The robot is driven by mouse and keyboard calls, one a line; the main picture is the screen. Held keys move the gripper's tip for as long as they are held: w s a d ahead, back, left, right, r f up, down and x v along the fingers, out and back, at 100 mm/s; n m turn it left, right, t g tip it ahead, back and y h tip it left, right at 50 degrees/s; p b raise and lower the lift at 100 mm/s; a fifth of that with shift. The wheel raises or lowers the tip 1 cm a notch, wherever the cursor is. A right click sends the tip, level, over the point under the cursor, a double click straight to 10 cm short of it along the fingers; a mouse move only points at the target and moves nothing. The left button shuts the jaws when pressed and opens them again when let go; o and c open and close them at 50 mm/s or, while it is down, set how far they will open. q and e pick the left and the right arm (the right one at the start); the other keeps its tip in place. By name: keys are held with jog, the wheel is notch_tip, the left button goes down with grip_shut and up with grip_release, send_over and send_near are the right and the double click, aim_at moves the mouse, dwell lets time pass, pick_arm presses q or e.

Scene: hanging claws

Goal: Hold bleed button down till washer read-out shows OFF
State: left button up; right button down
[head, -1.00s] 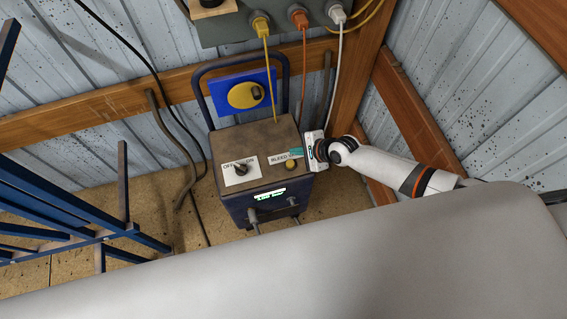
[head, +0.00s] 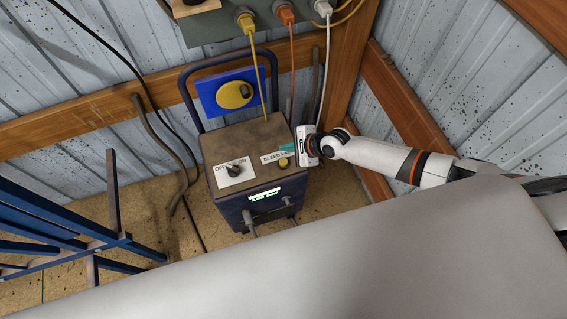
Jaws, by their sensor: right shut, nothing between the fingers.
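The washer (head: 245,140) is a dark box with a brown top and a blue tube handle, standing on the floor by the wall. The bleed button (head: 283,162) is a small yellowish round knob below a white "BLEED" label (head: 272,156). The OFF/ON switch (head: 233,170) sits on a white plate to its left. The read-out (head: 265,196) on the front face shows small green marks too small to read. My right gripper (head: 287,148) is shut and empty, its teal tips just above and behind the button in the picture; I cannot tell contact. My left gripper is out of view.
A grey panel (head: 215,28) with yellow, orange and white plugs and cables hangs above the washer. A blue metal frame (head: 60,215) stands at left. A dark hose (head: 165,150) hangs on the wall. A large pale surface fills the foreground.

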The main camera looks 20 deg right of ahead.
aim_at(282, 161)
notch_tip(282, 161, down, 5)
jog(key=b, duration=0.4)
jog(key=shift+f, duration=0.2)
jog(key=shift+f+b, duration=0.45)
dwell(1.2)
jog(key=shift+f, duration=0.4)
jog(key=shift+f+b, duration=0.6)
jog(key=shift+b, duration=0.1)
dwell(1.6)
dwell(1.1)
jog(key=shift+r+p, duration=1)
jog(key=shift+p, duration=0.1)
